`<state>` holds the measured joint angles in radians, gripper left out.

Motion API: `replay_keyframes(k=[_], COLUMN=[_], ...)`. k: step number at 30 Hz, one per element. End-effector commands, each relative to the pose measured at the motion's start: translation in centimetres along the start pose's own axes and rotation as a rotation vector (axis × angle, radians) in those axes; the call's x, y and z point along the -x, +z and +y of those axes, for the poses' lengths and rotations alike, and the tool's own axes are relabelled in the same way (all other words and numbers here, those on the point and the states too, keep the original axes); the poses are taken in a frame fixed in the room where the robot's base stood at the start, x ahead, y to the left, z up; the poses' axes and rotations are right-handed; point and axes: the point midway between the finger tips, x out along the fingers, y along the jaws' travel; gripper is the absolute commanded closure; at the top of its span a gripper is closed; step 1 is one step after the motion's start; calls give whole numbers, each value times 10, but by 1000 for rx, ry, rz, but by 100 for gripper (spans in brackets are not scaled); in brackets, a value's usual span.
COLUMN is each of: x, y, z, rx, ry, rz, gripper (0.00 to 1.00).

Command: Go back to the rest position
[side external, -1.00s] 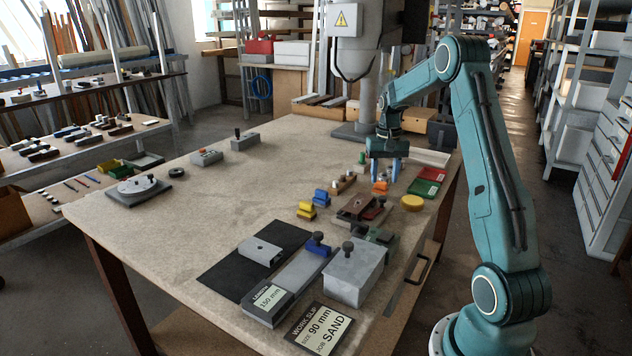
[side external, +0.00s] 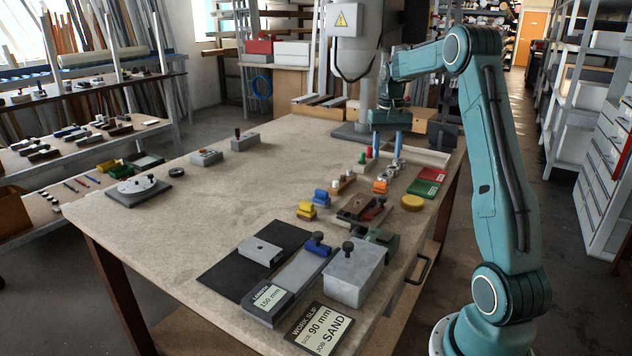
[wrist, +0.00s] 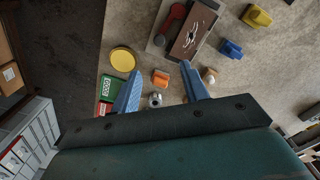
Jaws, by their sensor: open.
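My gripper (side external: 387,146) is raised above the far right part of the workbench (side external: 190,240). Its two blue fingers are apart, pointing down, with nothing between them. In the wrist view the open fingers (wrist: 160,95) also show, with an orange block (wrist: 160,79) and a small round metal piece (wrist: 155,99) below and between them. The orange block also shows in the side view (side external: 380,187), resting on the bench.
Near the gripper are a yellow disc (side external: 412,202), red and green trays (side external: 427,182) and a brown block (side external: 361,207). Blue (side external: 321,197) and yellow (side external: 306,210) blocks lie left of it. A grey column (side external: 368,100) stands behind. The bench's left middle is largely clear.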

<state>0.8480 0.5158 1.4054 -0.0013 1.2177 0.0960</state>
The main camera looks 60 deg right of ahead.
Motion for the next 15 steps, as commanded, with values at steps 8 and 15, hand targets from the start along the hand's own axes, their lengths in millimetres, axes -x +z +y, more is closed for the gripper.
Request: replay_keyframes(k=[8, 15], x=[16, 48], y=[17, 62], z=[-20, -62], rx=[49, 163], ry=[-3, -14], rz=[25, 84], gripper=[55, 55])
